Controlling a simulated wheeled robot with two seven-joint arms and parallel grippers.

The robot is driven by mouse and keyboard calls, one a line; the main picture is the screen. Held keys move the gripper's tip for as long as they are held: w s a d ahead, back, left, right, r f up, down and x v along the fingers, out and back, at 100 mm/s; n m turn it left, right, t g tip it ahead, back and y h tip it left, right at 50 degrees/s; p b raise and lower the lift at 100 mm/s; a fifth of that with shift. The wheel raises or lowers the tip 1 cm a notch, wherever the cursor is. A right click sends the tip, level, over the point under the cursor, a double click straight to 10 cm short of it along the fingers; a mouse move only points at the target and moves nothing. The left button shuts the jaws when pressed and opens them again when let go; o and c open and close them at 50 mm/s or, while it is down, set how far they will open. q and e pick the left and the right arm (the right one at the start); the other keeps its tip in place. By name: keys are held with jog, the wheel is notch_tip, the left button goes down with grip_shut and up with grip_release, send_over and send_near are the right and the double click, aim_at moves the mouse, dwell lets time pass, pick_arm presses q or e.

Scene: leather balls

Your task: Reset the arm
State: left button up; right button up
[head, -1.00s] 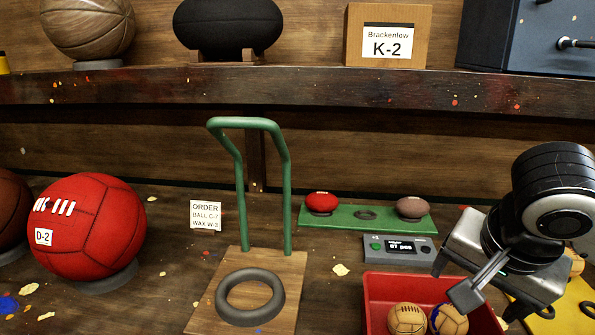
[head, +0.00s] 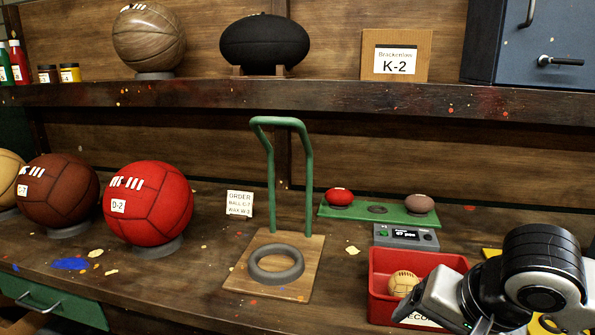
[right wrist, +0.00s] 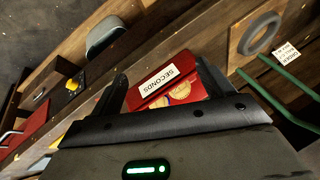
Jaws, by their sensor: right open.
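My right gripper (right wrist: 160,88) is open and empty in the right wrist view, its two dark fingers apart on either side of a red bin labelled SECONDS (right wrist: 150,100). In the head view my right arm comes in at the lower right, and its gripper partly covers the red bin (head: 377,290). A tan ball (head: 403,283) lies in the bin; the right wrist view shows tan balls (right wrist: 180,91) there, between the fingers. My left gripper is not in view.
A wooden stand with a dark ring (head: 276,264) and green handle stands left of the bin. A red D-2 ball (head: 150,205) and a brown ball (head: 58,190) sit on rings at the left. A shelf (head: 300,95) runs above.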

jog(key=a+f+n+t+y, duration=0.2)
jog(key=a+f+n+y, duration=0.25)
jog(key=a+f, duration=0.6)
jog(key=s+d+f+n+t+h, duration=0.1)
jog(key=s+d+f+n, duration=0.1)
jog(key=s+f, duration=0.3)
jog(key=s+d+f+n+t+h, duration=0.2)
jog(key=s+f, duration=0.3)
jog(key=f, duration=0.4)
jog(key=shift+d+f, duration=0.2)
jog(key=shift+d, duration=0.55)
